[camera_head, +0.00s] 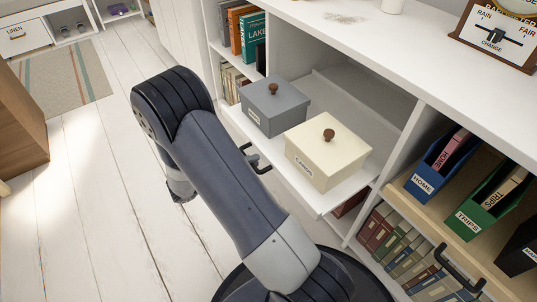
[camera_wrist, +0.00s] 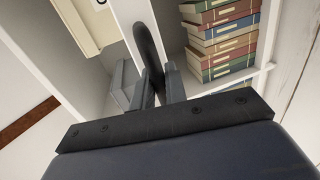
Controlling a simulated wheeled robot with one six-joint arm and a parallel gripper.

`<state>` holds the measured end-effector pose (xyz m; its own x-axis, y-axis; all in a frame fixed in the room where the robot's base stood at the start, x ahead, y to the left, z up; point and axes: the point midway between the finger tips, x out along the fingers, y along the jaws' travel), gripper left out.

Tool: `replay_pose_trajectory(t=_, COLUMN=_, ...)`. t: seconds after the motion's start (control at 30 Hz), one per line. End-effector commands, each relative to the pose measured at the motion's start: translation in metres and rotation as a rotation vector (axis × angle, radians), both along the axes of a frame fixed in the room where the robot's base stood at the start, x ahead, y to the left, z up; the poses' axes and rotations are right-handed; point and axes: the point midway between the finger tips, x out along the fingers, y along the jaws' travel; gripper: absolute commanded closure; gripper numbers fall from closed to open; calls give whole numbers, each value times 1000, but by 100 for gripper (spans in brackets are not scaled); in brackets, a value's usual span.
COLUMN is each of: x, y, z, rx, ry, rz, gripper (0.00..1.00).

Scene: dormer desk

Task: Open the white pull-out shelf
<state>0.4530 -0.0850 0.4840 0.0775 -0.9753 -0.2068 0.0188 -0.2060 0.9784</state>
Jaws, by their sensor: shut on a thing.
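The white pull-out shelf (camera_head: 290,180) stands out partway from the white cabinet in the head view. A grey lidded box (camera_head: 272,108) and a cream lidded box (camera_head: 325,160), both with brown knobs, sit on it. A black handle (camera_head: 260,166) is on its front edge, partly behind my arm. In the wrist view, my gripper (camera_wrist: 161,88) is shut on the black handle (camera_wrist: 148,45), with one finger on each side. The cream box (camera_wrist: 85,25) shows at upper left there.
Stacked books (camera_wrist: 222,40) are close beside the gripper in the wrist view. To the right are a blue file holder (camera_head: 430,170), a green file holder (camera_head: 485,205) and another black handle (camera_head: 460,275). The white plank floor (camera_head: 90,190) left of my arm is clear.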

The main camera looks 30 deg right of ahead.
Motion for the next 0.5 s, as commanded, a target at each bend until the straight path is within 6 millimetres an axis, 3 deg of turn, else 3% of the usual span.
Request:
replay_pose_trajectory(t=0.2, x=-2, y=30, z=-1, rx=1, ry=2, rz=1, gripper=100)
replay_pose_trajectory(t=0.5, x=-4, y=42, z=-1, rx=1, ry=1, rz=-2, gripper=100)
